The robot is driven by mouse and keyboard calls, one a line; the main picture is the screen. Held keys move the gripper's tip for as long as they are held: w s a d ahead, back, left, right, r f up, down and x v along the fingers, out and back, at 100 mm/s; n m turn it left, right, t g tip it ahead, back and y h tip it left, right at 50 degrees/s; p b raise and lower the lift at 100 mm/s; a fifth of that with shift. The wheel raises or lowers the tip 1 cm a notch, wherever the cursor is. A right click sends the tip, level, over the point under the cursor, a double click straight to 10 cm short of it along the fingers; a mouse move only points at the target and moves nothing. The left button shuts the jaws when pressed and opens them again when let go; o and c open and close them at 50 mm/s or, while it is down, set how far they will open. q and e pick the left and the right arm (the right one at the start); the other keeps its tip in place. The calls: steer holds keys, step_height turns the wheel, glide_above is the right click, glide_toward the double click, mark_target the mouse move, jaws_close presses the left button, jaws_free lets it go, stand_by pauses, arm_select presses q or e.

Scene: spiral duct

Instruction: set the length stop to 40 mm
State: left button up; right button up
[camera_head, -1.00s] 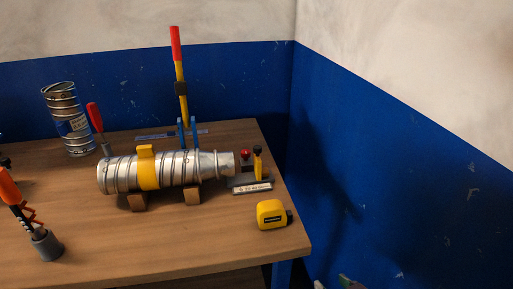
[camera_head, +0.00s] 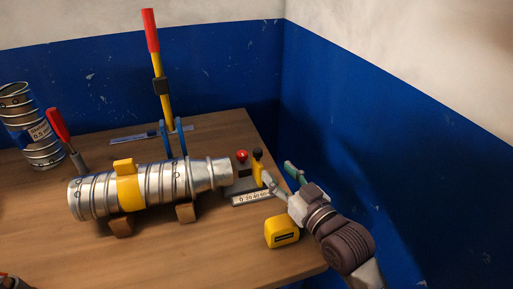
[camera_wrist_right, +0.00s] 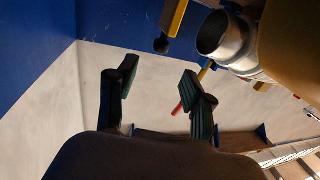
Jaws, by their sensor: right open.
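The length stop (camera_head: 258,172) is a yellow upright with a black knob, standing on a small base with a numbered scale (camera_head: 258,197) beside the open end of the silver spiral duct (camera_head: 155,185). The exact reading is too small to tell. My right gripper (camera_head: 279,173) is open and empty, just right of the stop; one finger looks very close to it, and I cannot tell whether it touches. In the right wrist view, the yellow stop (camera_wrist_right: 175,20) and the duct's mouth (camera_wrist_right: 212,35) lie beyond the open fingers (camera_wrist_right: 160,80). My left gripper is not in view.
A red knob (camera_head: 242,156) stands beside the stop. A yellow tape measure (camera_head: 282,231) lies in front, close to my right wrist. A red-tipped lever (camera_head: 157,65) rises behind the duct. The blue wall (camera_head: 400,170) is close on the right.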

mark_target(260, 154)
steer(key=x, duration=0.4)
steer(key=shift+w+a+r, duration=0.1)
steer(key=shift+w, duration=0.05)
steer(key=x, duration=0.5)
steer(key=shift+w+a+p, duration=0.2)
steer(key=shift+w+p, duration=0.15)
steer(key=shift+p, duration=0.05)
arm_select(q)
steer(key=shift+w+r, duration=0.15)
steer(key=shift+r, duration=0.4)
arm_select(e)
jaws_close()
